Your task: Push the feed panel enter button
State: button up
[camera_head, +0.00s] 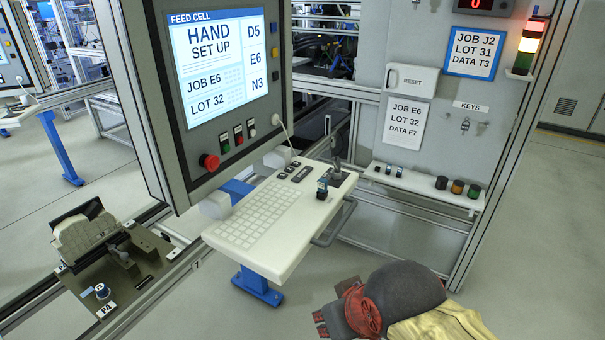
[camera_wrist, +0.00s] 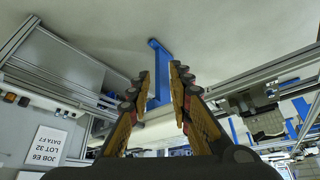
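The feed panel (camera_head: 180,160) is a dark upright console on the left of the head view, with a lit screen (camera_head: 221,62) headed FEED CELL. Below the screen are a red mushroom button (camera_head: 209,162) and small green, red and white buttons (camera_head: 238,135). A pale keyboard shelf (camera_head: 285,247) juts out below, with a keypad and several dark keys (camera_head: 294,170). No label reading enter is legible. My gripper (camera_head: 322,325) is low at the bottom of the head view, right of and apart from the shelf. In the wrist view my gripper (camera_wrist: 160,72) is open and empty.
A joystick (camera_head: 337,174) and a small dark and blue item (camera_head: 322,188) stand on the shelf. A grey board (camera_head: 430,60) with a reset box (camera_head: 411,81) and signs is at the right. A fixture plate (camera_head: 125,273) is at lower left. Floor right of the board is clear.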

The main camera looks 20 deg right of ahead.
grip_shut()
dwell(1.3)
